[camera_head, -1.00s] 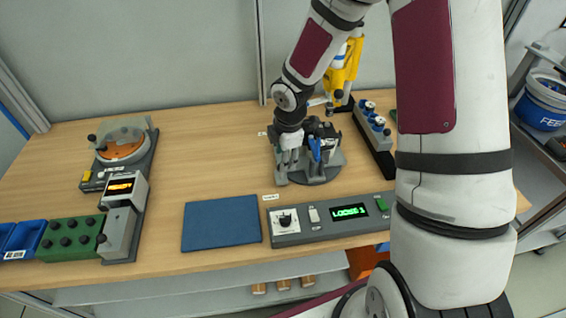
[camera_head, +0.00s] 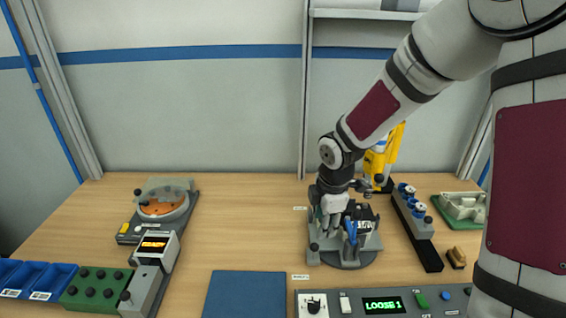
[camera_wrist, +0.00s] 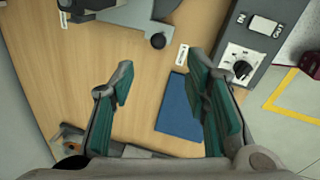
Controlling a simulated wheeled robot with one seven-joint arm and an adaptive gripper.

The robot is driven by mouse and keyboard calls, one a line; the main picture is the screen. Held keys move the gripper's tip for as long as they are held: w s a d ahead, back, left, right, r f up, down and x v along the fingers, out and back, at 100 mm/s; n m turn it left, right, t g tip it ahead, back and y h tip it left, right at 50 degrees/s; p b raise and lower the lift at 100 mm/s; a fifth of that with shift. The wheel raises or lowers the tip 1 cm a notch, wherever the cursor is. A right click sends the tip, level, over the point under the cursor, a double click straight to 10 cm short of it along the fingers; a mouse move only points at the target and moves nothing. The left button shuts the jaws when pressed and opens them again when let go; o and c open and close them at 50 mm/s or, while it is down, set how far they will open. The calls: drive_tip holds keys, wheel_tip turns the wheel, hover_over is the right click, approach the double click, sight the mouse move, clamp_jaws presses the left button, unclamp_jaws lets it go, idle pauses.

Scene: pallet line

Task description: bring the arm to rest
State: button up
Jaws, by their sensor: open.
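My arm reaches in from the right of the head view, bent down over the bench. My gripper (camera_head: 326,222) appears in front of or just above the left side of a round grey fixture (camera_head: 350,258); the exact gap cannot be told. In the wrist view my gripper (camera_wrist: 161,85) has its two green-padded fingers wide apart, with only bare table and part of the blue mat (camera_wrist: 180,108) visible between and below them. Nothing is held. The fixture holds dark and blue parts, partly hidden by the gripper.
The control box (camera_head: 384,303) reads "LOOSE" with a digit. A rail with blue-topped parts (camera_head: 413,212), a yellow device (camera_head: 385,155) and a green tray (camera_head: 463,207) stand right and behind. Middle-left bench (camera_head: 245,215) is clear.

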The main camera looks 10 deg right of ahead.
drive_tip(key=s+a+r+m+t+b, duration=0.1)
drive_tip(key=s+r+m+t, duration=0.2)
drive_tip(key=s+r+m, duration=1.5)
drive_tip(key=s+r, duration=0.4)
drive_tip(key=shift+a+r, duration=0.25)
drive_tip(key=shift+s+a, duration=0.1)
idle(0.5)
